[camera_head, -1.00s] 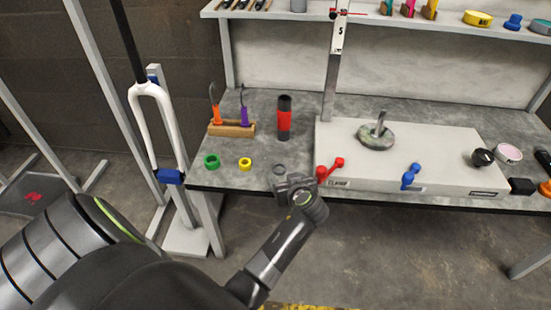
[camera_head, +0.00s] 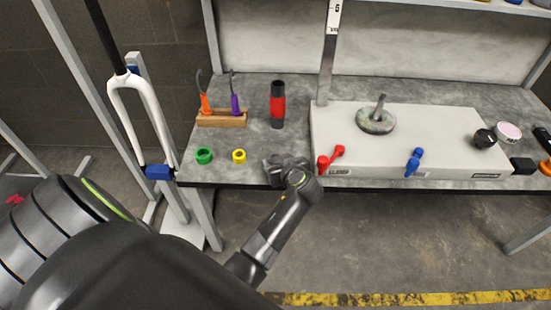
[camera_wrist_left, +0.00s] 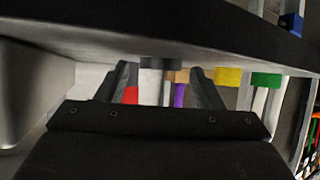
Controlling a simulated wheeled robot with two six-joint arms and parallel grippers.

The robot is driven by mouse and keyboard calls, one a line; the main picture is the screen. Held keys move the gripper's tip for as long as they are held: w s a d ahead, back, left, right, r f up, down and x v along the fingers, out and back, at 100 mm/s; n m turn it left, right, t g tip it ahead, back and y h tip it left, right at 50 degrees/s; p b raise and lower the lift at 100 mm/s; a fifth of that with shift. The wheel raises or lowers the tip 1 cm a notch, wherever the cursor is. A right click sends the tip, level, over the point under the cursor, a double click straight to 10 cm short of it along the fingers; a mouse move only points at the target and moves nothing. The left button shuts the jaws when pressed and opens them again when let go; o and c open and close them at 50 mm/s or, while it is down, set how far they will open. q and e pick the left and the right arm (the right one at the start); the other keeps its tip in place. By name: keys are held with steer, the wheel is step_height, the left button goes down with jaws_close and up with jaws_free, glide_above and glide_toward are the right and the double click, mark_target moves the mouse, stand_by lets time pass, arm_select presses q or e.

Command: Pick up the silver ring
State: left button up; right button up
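My left gripper (camera_head: 284,165) is low at the front edge of the workbench, left of the red lever. In the left wrist view, which looks upside down, its two fingers (camera_wrist_left: 163,72) stand apart. A small dark grey piece (camera_wrist_left: 160,62), likely the silver ring, shows between and beyond the fingertips, with gaps to both sides. In the head view the gripper covers the ring's place, so I cannot make the ring out there. My right gripper is not in view.
A red and black cylinder (camera_head: 277,104) stands behind. A grey box with a red lever (camera_head: 330,158) and a blue lever (camera_head: 414,162) is close on the right.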

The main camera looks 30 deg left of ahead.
arm_select(q)
steer(key=c, duration=0.8)
steer(key=shift+r, duration=0.1)
